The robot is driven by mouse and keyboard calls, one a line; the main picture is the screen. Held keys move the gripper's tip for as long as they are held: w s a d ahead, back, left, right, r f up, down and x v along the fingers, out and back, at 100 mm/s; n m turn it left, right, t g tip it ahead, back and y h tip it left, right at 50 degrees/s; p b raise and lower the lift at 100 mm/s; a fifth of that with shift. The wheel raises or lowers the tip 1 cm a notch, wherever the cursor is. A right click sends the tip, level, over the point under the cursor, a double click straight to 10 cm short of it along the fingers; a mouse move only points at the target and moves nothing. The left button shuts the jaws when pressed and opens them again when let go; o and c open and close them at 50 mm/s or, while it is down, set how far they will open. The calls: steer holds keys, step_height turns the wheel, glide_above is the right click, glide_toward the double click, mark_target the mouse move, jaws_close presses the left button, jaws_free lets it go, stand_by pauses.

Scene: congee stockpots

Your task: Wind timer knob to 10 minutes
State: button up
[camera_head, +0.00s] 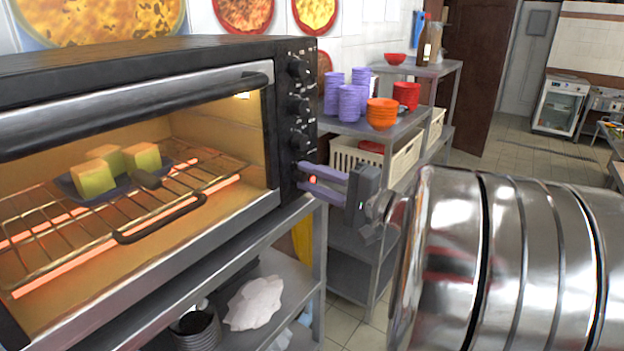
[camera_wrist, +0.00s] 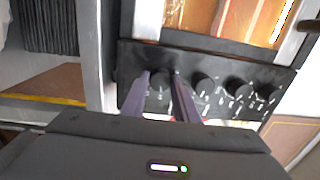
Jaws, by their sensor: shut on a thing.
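A black toaster oven (camera_head: 150,79) with a glowing interior fills the left of the head view. Its control panel (camera_head: 283,160) has a column of black knobs with white markings. My gripper (camera_head: 302,176) reaches from the right to the lowest knob, and its purple fingers sit either side of it. In the wrist view my gripper (camera_wrist: 162,80) is shut on this end knob, the timer knob (camera_wrist: 159,96), which shows between the fingers. The other knobs (camera_wrist: 203,88) stand free in a row beside it. The held knob's pointer and markings are too hidden to read.
In the oven, yellow-green cubes (camera_head: 95,178) sit on a dark tray on the wire rack (camera_head: 215,172). Behind is a shelf with purple cups (camera_head: 350,103) and orange bowls (camera_head: 382,112).

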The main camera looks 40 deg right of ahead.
steer(key=shift+d+f+m, duration=0.15)
steer(key=shift+m, duration=0.25)
steer(key=o, duration=1.1)
steer(key=shift+c, duration=0.2)
steer(key=v, duration=1.3)
steer(key=shift+s, duration=0.4)
